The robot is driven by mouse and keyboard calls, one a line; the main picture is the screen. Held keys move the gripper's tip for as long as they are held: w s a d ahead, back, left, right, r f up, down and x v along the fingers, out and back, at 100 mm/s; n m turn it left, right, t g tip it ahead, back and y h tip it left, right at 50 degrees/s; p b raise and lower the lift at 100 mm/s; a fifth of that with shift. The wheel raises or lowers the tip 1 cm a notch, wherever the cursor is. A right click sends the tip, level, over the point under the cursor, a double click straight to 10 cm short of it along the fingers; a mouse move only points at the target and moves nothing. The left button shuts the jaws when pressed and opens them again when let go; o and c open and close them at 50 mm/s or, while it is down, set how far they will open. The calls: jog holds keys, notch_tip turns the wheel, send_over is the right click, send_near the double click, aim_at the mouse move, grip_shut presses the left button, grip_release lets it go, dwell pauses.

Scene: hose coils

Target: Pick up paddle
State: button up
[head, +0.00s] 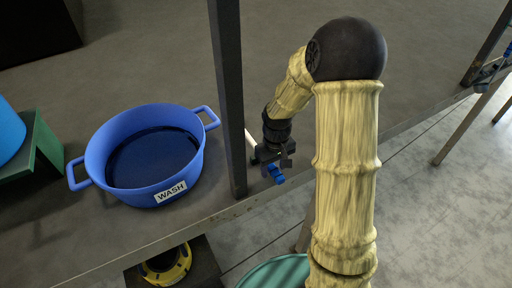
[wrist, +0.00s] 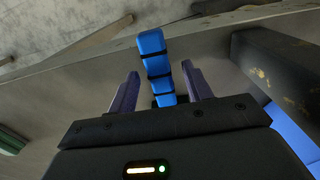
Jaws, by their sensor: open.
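The paddle shows as a blue handle with black bands (wrist: 155,62) in the wrist view. It lies between my two open fingers and extends past their tips. In the head view its blue end (head: 276,175) sticks out at the counter's front edge, just below my gripper (head: 272,158). A thin white shaft (head: 250,144) behind my gripper may be part of it. In the wrist view my gripper (wrist: 160,70) is open, with a gap visible on both sides of the handle. The paddle's far end is hidden behind my gripper and the post.
A blue tub labelled WASH (head: 103,157) with dark contents stands on the grey counter (head: 160,65). A dark upright post (head: 228,95) stands close left of my gripper. A green stand (head: 42,150) is at far left. Below are a teal round object (head: 275,273) and a yellow-black ring (head: 168,268).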

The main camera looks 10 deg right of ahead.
grip_shut()
jog(key=shift+r, duration=0.1)
notch_tip(320, 180, up, 10)
jog(key=b, duration=0.2)
dwell(0.4)
dwell(0.4)
